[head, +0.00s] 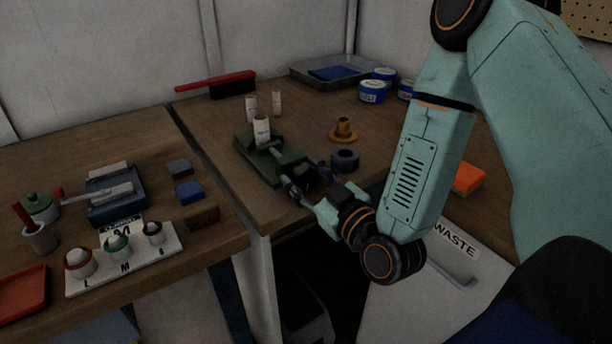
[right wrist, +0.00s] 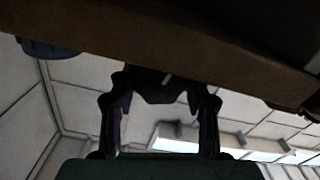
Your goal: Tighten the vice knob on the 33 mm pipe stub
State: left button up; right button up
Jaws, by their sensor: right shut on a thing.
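The green vice (head: 277,164) stands near the front edge of the right-hand bench. A pale pipe stub (head: 262,130) stands upright between its jaws. My right gripper (head: 303,184) is at the front end of the vice, where the knob sits, and covers it in the head view. In the right wrist view, the two fingers of my right gripper (right wrist: 162,98) are shut on the dark vice knob (right wrist: 160,88), just below the bench edge. The knob's outline is hard to make out. My left gripper is not in view.
Two more pale stubs (head: 277,103) stand behind the vice. A brass flanged part (head: 343,130) and a dark ring (head: 345,160) are to its right. A red brush (head: 215,83), a metal tray (head: 318,72) and blue-labelled tubs (head: 372,91) are at the back. The WASTE bin (head: 430,275) is below.

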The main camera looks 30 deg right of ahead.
jog(key=c, duration=0.5)
jog(key=shift+o, duration=0.2)
jog(key=shift+m, duration=0.3)
jog(key=m, duration=0.2)
jog(key=shift+m, duration=0.3)
jog(key=shift+w+r+m+b, duration=0.1)
jog(key=shift+m+b, duration=0.3)
jog(key=shift+m, duration=1.4)
jog(key=o, duration=1.2)
jog(key=shift+c, duration=0.2)
